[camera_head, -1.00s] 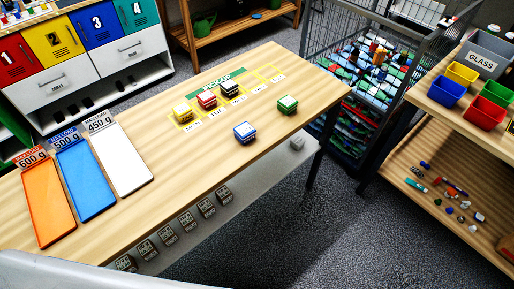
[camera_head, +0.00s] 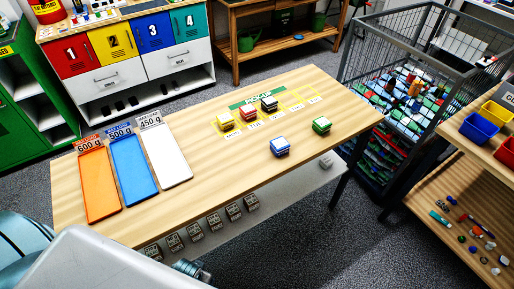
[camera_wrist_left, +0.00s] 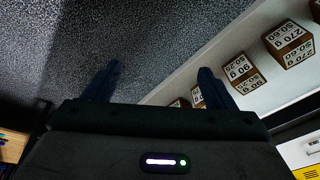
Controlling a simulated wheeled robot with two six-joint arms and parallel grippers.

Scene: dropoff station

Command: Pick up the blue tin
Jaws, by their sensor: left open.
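The blue tin (camera_head: 280,147) is a small blue box with a pale top. It stands on the wooden table (camera_head: 215,190) right of its middle, near the front edge, in the head view. My left gripper (camera_wrist_left: 158,88) shows in the left wrist view with its two dark fingers apart and nothing between them. It points at the grey floor and the low shelf of labelled blocks, and the blue tin is not in that view. My left gripper's fingers do not show in the head view. My right gripper is in neither view.
Yellow (camera_head: 225,121), red (camera_head: 248,114) and black (camera_head: 269,104) tins stand in the marked pickup row behind the blue tin. A green tin (camera_head: 322,125) stands to its right. Orange (camera_head: 99,184), blue (camera_head: 133,169) and white (camera_head: 164,155) trays lie at left. A wire cage (camera_head: 437,75) stands at right.

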